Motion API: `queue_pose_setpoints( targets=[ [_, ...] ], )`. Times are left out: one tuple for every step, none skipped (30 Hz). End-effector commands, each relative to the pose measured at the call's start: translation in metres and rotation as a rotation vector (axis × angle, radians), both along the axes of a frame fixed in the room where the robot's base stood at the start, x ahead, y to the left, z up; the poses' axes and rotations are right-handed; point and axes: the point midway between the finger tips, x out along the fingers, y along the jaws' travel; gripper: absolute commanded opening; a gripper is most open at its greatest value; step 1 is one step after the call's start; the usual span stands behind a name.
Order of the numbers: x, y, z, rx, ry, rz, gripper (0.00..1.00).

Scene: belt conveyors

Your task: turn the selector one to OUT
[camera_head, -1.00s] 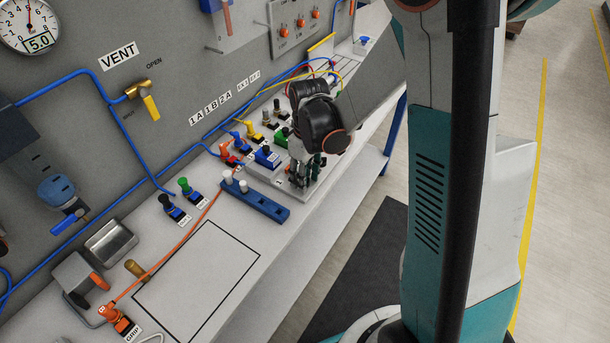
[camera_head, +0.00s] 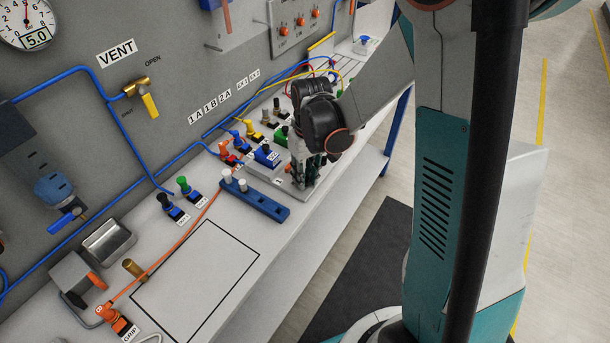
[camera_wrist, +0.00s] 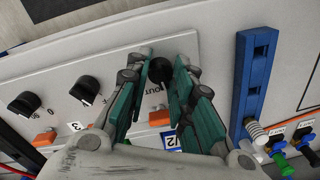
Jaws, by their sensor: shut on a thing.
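Selector one's black knob (camera_wrist: 160,70) is in the upper middle of the wrist view, on a light panel (camera_wrist: 215,40). My gripper (camera_wrist: 163,60) has its two green-padded fingers on either side of this knob and is shut on it. The word OUT is partly seen just below the knob. The knob's pointer direction is hard to read between the fingers. In the head view my gripper (camera_head: 306,172) is down at the panel on the bench, and the knob is hidden there.
Two more black selector knobs, the nearer (camera_wrist: 87,88) and the farther (camera_wrist: 25,103), stand left in the wrist view with orange parts below them. A blue rail (camera_wrist: 250,75) lies to the right. Coloured plugs and hoses crowd the bench behind my gripper. An outlined bench area (camera_head: 195,275) is clear.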

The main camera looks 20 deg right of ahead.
Motion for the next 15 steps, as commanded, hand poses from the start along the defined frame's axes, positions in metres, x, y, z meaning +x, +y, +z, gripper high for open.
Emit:
queue_pose_setpoints(
  targets=[
    [-0.0005, -0.0003, -0.001, 0.0, 0.001, -0.045, 0.0],
    [-0.0004, -0.0003, -0.0009, 0.0, 0.001, -0.074, 0.0],
    [-0.0004, -0.0003, -0.0009, 0.0, 0.001, -0.111, 0.0],
    [-0.0005, -0.0004, -0.0008, 0.0, 0.001, -0.14, 0.0],
    [-0.0006, -0.0003, -0.0008, 0.0, 0.0, -0.169, 0.0],
    [-0.0007, -0.0003, -0.0007, 0.0, 0.0, -0.206, 0.0],
    [-0.0007, -0.0003, -0.0007, 0.0, -0.001, -0.234, 0.0],
    [-0.0007, -0.0003, -0.0006, 0.0, 0.0, -0.261, 0.0],
    [-0.0008, -0.0003, -0.0006, 0.0, -0.001, -0.298, 0.0],
    [-0.0008, -0.0002, -0.0006, 0.0, 0.0, -0.324, 0.0],
    [-0.0008, -0.0002, -0.0006, 0.0, -0.001, -0.349, 0.0],
    [-0.0008, -0.0002, -0.0006, 0.0, -0.001, -0.382, 0.0],
    [-0.0009, -0.0001, -0.0005, 0.0, 0.0, -0.405, 0.0],
    [-0.0009, -0.0001, -0.0005, 0.0, 0.0, -0.428, 0.0],
    [-0.0009, -0.0001, -0.0005, 0.0, 0.0, -0.457, 0.0]
  ],
)
